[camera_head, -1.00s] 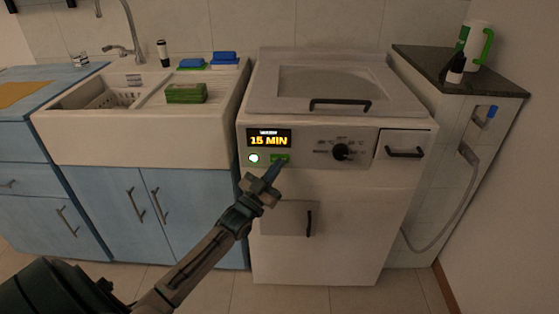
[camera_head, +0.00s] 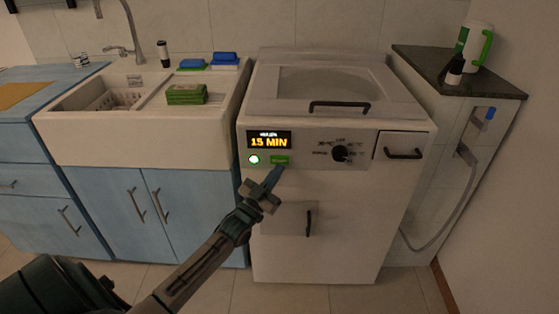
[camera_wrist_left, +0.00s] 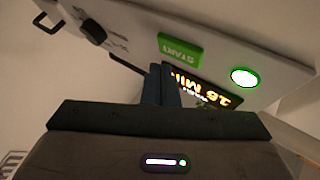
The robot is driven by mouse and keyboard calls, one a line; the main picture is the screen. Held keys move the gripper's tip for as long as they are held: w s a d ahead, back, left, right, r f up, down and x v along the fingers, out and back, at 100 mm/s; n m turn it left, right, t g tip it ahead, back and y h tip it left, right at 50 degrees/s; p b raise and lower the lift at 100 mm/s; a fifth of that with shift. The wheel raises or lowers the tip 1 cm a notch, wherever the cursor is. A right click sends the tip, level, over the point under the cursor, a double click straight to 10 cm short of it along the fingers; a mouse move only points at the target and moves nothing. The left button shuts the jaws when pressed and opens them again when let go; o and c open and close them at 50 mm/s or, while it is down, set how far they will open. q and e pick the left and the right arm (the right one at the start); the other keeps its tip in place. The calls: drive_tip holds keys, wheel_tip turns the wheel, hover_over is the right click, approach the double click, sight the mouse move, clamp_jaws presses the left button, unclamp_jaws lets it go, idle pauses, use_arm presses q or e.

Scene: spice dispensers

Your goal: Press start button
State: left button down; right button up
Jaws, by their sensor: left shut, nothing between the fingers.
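The green start button (camera_head: 280,160) is on the front panel of the white washing machine (camera_head: 340,215), below the display (camera_head: 269,140) reading "15 MIN". A round green-lit button (camera_head: 254,160) is to its left. In the left wrist view the start button (camera_wrist_left: 180,50) shows the word START upside down, next to the lit round button (camera_wrist_left: 244,78). My left gripper (camera_head: 277,170) is shut and empty, its tips just below the start button; it also shows in the left wrist view (camera_wrist_left: 162,72). The tips look a little apart from the button. My right gripper is not in view.
A black knob (camera_head: 341,152) and a drawer with a black handle (camera_head: 404,153) are right of the display. A sink (camera_head: 140,145) with sponges stands at the left. A counter (camera_head: 425,70) with a green-handled jug is at the right.

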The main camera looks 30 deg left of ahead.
use_arm(q)
drive_tip(key=s+d+p, duration=0.1)
drive_tip(key=s, duration=0.1)
drive_tip(key=s+d+p, duration=0.1)
drive_tip(key=s, duration=0.1)
drive_tip(key=shift+d, duration=0.2)
idle(0.7)
